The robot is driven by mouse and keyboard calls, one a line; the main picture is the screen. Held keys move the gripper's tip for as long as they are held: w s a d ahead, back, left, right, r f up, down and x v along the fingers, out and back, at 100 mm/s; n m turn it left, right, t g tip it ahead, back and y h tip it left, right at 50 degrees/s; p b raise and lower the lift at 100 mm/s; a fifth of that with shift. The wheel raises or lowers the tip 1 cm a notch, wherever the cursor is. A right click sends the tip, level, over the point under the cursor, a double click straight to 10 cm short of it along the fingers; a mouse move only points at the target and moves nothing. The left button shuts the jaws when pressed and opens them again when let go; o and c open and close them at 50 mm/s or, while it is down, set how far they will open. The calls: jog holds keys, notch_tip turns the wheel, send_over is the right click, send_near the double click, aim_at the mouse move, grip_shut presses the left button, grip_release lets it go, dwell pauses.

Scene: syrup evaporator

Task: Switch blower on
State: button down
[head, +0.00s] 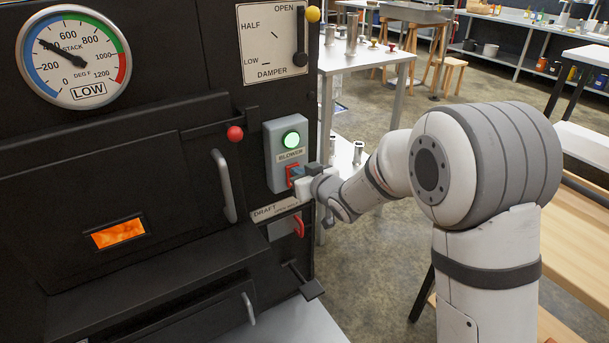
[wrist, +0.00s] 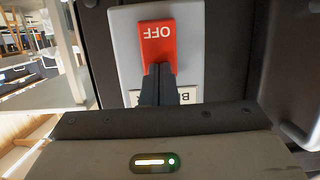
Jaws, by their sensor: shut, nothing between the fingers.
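The grey blower box (head: 272,168) is on the dark front of the evaporator. Its green lamp (head: 291,139) is lit above the BLOWER label (head: 291,155). The red switch (head: 289,178) is low on the box, partly hidden by my gripper (head: 299,174). In the wrist view the picture is upside down, and the switch's red OFF face (wrist: 157,38) shows. My gripper's dark fingers (wrist: 159,72) are shut and empty, their tips at the label-side edge of the red face. I cannot tell whether they touch it.
A red draft lever (head: 299,226) is just below. A stack gauge (head: 74,57) is at upper left. A metal table (head: 370,52) stands behind to the right.

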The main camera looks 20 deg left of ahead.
jog(key=s+d, duration=0.4)
jog(key=d, duration=0.1)
jog(key=shift+s+d+b, duration=0.15)
jog(key=shift+s+b, duration=0.15)
jog(key=shift+b, duration=0.05)
dwell(0.3)
